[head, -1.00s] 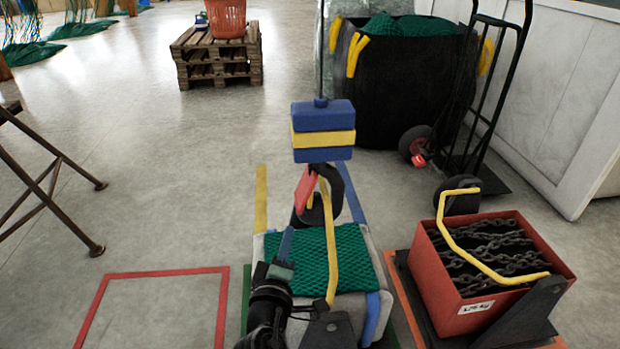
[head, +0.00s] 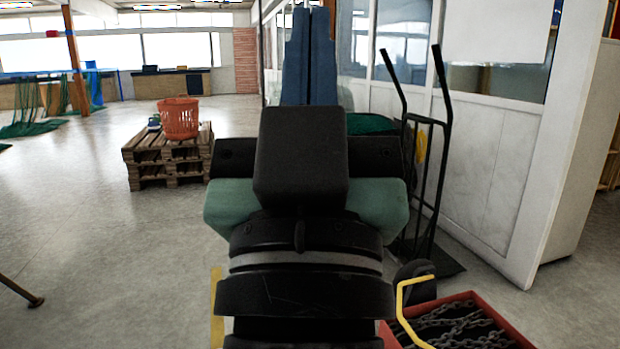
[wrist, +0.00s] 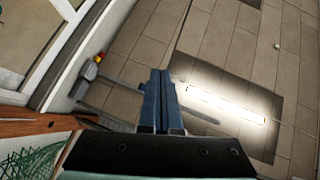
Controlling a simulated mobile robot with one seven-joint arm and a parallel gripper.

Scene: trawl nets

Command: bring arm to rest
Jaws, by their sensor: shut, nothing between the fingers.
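My gripper (head: 309,30) is raised in the upper middle of the head view, its two blue fingers side by side and pointing up. It is shut and empty. In the wrist view the fingers (wrist: 159,85) are pressed together, with the ceiling beyond them. My black wrist and green-sided gripper body fill the middle of the head view and hide what stands behind and below.
A red crate of chains (head: 480,312) with a yellow handle stands low right. A black hand truck (head: 432,165) leans by a white partition (head: 495,165). A pallet stack (head: 150,160) with an orange basket (head: 179,118) stands left. Floor at left is open.

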